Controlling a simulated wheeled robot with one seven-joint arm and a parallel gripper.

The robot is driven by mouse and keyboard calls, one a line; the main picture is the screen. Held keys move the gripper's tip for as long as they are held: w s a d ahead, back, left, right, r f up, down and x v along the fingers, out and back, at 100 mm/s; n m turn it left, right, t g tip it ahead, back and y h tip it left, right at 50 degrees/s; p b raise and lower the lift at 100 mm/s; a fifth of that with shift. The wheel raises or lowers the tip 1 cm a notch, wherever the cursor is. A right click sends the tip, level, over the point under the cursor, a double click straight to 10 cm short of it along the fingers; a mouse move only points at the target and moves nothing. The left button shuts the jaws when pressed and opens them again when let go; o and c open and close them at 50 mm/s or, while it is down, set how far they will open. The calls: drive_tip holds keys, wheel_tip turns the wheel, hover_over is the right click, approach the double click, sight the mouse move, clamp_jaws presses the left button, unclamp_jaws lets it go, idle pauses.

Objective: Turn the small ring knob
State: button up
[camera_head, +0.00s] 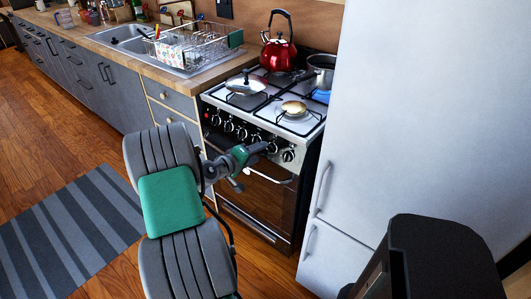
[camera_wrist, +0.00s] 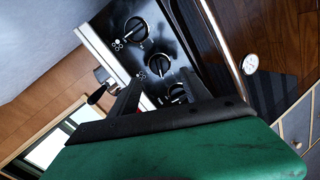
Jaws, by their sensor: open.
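The stove (camera_head: 262,125) has a row of several black knobs along its front panel. I cannot tell which one is the small ring knob. The rightmost knob (camera_head: 288,155) shows clear of my gripper. My gripper (camera_head: 263,148) is in front of the panel's right half and hides part of the row. In the wrist view, two knobs (camera_wrist: 136,29) (camera_wrist: 158,66) show fully, and a third knob (camera_wrist: 177,93) is partly hidden by a finger. My gripper (camera_wrist: 160,84) is open, its fingers spread either side of the lower knobs. Contact cannot be told.
The oven handle (camera_head: 268,177) runs below the knobs. The fridge (camera_head: 420,110) stands close on the right. The floor (camera_head: 60,150) is open at left, with a striped rug (camera_head: 75,235).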

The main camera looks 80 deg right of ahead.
sight(267, 149)
drive_tip(key=x, duration=0.5)
drive_tip(key=shift+s+d+f, duration=0.1)
drive_tip(key=shift+d+f, duration=0.1)
drive_tip(key=shift+d, duration=0.05)
drive_tip(key=c, duration=1.2)
drive_tip(key=shift+a, duration=0.15)
clamp_jaws()
